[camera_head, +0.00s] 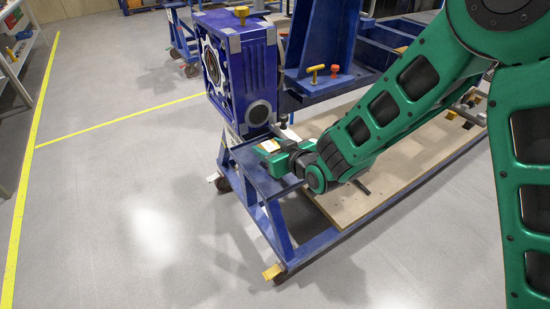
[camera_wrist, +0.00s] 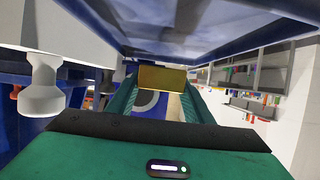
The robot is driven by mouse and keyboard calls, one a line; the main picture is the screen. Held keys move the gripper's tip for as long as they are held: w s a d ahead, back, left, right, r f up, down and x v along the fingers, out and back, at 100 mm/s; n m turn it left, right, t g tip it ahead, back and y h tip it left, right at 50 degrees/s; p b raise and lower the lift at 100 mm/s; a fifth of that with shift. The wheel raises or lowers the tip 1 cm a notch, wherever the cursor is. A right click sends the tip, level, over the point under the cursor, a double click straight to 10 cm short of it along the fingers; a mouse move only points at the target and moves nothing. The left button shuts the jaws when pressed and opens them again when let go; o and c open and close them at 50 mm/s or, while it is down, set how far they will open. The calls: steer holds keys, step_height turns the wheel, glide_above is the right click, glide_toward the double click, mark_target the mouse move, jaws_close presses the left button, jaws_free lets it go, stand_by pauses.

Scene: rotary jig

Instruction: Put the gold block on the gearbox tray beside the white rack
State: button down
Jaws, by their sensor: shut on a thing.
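The gold block (camera_wrist: 162,78) is held between the two green fingers of my gripper (camera_wrist: 160,98) in the wrist view. In the head view, my gripper (camera_head: 277,158) is over or beside the blue tray (camera_head: 252,174) at the near left end of the cart, below the blue gearbox (camera_head: 242,72). The block cannot be made out clearly there. A broad blue surface (camera_wrist: 190,22) fills the top of the wrist view, close to the block. I cannot tell whether they touch.
A white rack (camera_head: 16,62) with several items stands at the far left. The blue cart carries a tan board (camera_head: 355,198), with a tall blue fixture (camera_head: 322,40) behind it. A yellow floor line (camera_head: 22,190) runs along the left. The floor left of the cart is clear.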

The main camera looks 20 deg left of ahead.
steer(key=shift+w+f, duration=0.1)
steer(key=shift+f, duration=1.85)
steer(key=shift+f, duration=0.1)
steer(key=c, duration=0.9)
jaws_free()
steer(key=v, duration=1.2)
steer(key=shift+d, duration=0.1)
